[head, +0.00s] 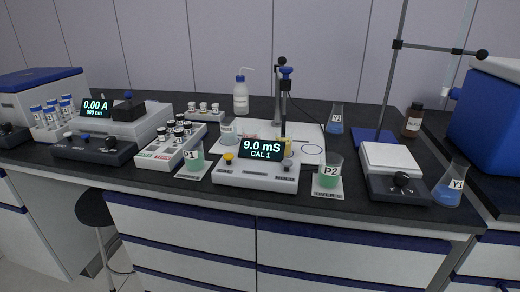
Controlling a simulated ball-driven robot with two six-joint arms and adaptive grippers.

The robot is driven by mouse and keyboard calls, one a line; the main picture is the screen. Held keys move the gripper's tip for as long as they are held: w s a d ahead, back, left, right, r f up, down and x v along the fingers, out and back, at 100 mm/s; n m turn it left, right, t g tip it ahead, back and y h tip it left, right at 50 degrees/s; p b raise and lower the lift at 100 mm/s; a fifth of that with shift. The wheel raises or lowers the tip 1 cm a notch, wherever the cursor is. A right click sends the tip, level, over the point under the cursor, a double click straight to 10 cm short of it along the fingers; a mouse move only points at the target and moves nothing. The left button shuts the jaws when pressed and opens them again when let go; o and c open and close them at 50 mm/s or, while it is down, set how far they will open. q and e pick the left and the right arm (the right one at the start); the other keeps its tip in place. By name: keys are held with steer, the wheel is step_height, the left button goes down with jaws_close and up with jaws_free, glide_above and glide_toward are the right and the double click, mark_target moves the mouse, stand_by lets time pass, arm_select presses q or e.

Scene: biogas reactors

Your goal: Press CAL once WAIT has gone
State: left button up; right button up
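The conductivity meter (255,173) stands near the front edge of the bench, in the middle of the head view. Its dark display (262,148) reads "9.0 mS" with "CAL 1" below; no WAIT shows on it. A yellow button (229,158) sits at the meter's left end and a grey button (287,164) at its right end. The button lettering is too small to read. Neither of my grippers is in view.
A balance (391,162) and flask Y1 (450,186) are farther right. A vial rack (168,148) and photometer (120,116) fill the left.

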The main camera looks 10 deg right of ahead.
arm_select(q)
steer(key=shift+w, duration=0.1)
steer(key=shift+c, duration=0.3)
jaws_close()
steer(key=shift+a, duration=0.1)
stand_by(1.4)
